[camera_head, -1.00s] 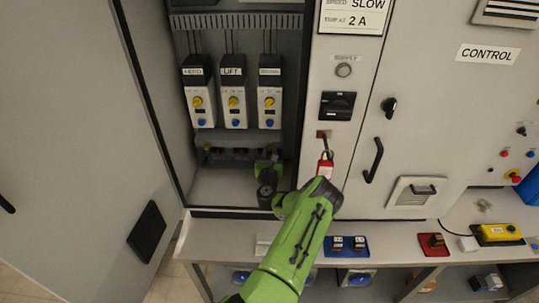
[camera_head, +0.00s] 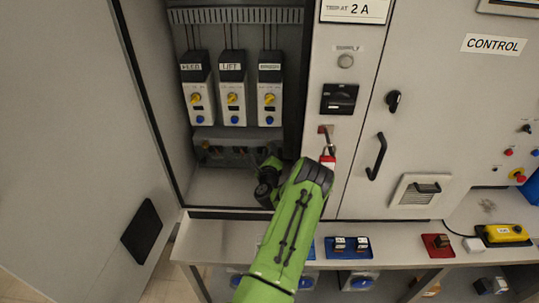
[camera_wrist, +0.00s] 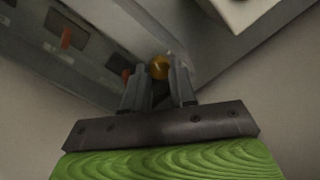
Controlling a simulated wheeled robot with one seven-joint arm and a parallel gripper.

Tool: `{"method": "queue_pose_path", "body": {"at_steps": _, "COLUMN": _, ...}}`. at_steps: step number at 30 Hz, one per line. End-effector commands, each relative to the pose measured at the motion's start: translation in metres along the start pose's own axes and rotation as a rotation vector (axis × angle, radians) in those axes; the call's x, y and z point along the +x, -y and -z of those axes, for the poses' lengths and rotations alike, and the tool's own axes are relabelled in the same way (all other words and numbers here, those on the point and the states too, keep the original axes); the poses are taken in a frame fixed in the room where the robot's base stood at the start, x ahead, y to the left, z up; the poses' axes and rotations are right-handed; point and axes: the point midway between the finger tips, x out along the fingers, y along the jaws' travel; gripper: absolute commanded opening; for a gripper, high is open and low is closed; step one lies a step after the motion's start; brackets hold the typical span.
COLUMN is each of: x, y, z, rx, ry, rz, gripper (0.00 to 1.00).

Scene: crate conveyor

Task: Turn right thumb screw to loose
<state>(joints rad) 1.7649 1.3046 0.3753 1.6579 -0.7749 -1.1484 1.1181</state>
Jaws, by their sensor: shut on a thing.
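The right thumb screw (camera_wrist: 159,67) shows in the wrist view as a round brass-yellow head between my fingertips. My gripper (camera_wrist: 159,80) is shut on it, one grey finger on each side. In the head view my arm reaches into the lower part of the open cabinet, and its wrist hides the screw and the fingertips. A low grey strip (camera_head: 222,142) runs along the cabinet's back there. A small brass-coloured piece (camera_head: 205,146) shows near its left end. How far the screw is turned cannot be told.
Several drive units with yellow knobs, one marked LIFT (camera_head: 232,88), hang above the strip. The open cabinet door (camera_head: 80,120) stands at left. A red padlock (camera_head: 328,160) hangs close to my arm at right. A shelf (camera_head: 215,240) runs below.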

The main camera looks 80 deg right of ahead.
Motion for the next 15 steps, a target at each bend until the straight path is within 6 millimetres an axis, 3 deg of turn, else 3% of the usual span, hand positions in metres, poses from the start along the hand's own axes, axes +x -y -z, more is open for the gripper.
{"method": "queue_pose_path", "body": {"at_steps": 15, "x": 0.0000, "y": -0.0018, "z": 0.0004, "rx": -0.492, "ry": 0.002, "rz": 0.000, "gripper": 0.00}}
